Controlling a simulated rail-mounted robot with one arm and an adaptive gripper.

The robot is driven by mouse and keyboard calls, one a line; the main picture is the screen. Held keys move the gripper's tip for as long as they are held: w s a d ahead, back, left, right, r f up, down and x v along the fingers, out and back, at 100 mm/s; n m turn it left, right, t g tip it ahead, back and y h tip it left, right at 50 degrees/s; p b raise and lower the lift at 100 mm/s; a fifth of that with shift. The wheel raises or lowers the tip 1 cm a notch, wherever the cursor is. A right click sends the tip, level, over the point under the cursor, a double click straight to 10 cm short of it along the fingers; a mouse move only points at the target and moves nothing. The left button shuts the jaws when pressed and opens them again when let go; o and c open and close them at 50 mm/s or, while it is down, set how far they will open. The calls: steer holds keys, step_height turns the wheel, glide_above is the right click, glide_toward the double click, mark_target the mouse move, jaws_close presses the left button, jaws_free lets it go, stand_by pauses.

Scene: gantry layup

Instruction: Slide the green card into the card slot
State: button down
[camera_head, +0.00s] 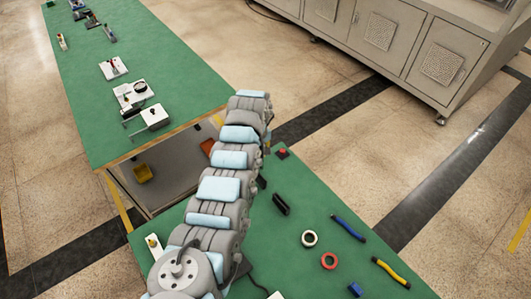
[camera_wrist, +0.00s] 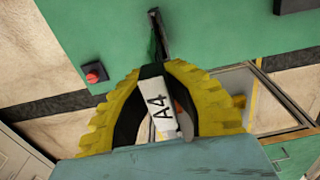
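My gripper (camera_wrist: 152,70) has yellow outer fingers with dark inner faces. In the wrist view its tips come together around a white card-like piece (camera_wrist: 160,108) marked "A4", which lies tilted between the fingers. No green face shows on it; I cannot tell surely that it is the green card. A narrow dark upright piece (camera_wrist: 158,35) stands just beyond the fingertips, apart or touching I cannot tell. It may be the card slot. In the head view a black block (camera_head: 281,204) lies on the near green table. My arm hides much of the gripper there.
A red button (camera_head: 282,153) sits near the table's edge; it also shows in the wrist view (camera_wrist: 94,73). A second green table (camera_head: 170,65) stands behind.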

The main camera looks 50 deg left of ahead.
steer(key=shift+d, duration=0.1)
stand_by(0.3)
steer(key=shift+f+b, duration=1.45)
steer(key=shift+f, duration=1.45)
steer(key=shift+f+b, duration=1.9)
steer(key=shift+f, duration=1.05)
steer(key=c, duration=1.2)
jaws_free()
steer(key=shift+o, duration=0.2)
steer(key=shift+r, duration=0.1)
steer(key=shift+r, duration=6)
